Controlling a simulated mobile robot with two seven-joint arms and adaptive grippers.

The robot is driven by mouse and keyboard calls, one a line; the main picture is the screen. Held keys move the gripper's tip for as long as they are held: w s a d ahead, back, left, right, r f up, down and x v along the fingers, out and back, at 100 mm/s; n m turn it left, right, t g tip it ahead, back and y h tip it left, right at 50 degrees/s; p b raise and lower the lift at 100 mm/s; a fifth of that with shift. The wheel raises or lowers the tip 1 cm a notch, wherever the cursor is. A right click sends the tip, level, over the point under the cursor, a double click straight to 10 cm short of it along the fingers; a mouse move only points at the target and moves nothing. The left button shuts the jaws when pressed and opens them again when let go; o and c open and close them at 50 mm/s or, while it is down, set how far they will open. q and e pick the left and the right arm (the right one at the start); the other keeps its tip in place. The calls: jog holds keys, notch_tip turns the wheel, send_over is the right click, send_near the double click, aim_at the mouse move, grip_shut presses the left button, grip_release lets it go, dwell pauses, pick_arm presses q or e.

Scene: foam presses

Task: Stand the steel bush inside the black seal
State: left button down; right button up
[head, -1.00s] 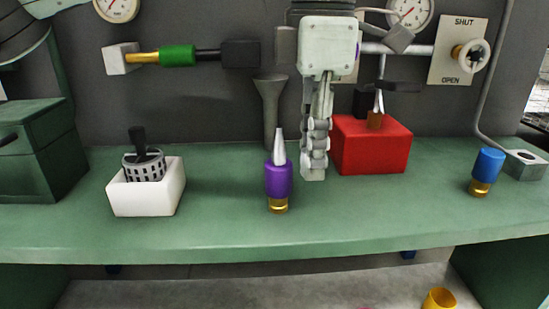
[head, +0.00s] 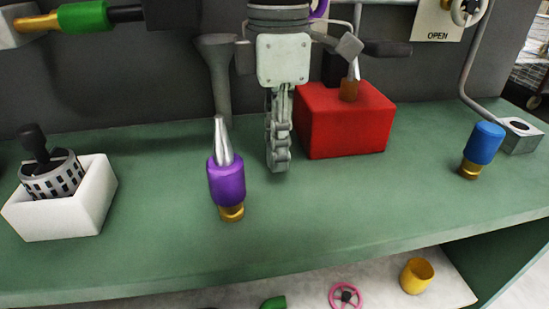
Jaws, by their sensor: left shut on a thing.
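My left gripper (head: 278,165) hangs with its fingers pointing down, seen edge-on, just left of the red block and right of the purple bottle. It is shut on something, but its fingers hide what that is. I cannot make out the steel bush or the black seal as separate things in the head view. My right gripper is not in view.
A red block (head: 345,130), a white box (head: 85,215) holding a perforated basket (head: 55,178), a blue-topped piece (head: 484,143) and a grey block with a dark hole (head: 519,135) stand on the green bench (head: 390,195).

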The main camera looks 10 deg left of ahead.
pick_arm(q)
jog(key=shift+f, duration=1.4)
jog(key=shift+f, duration=0.1)
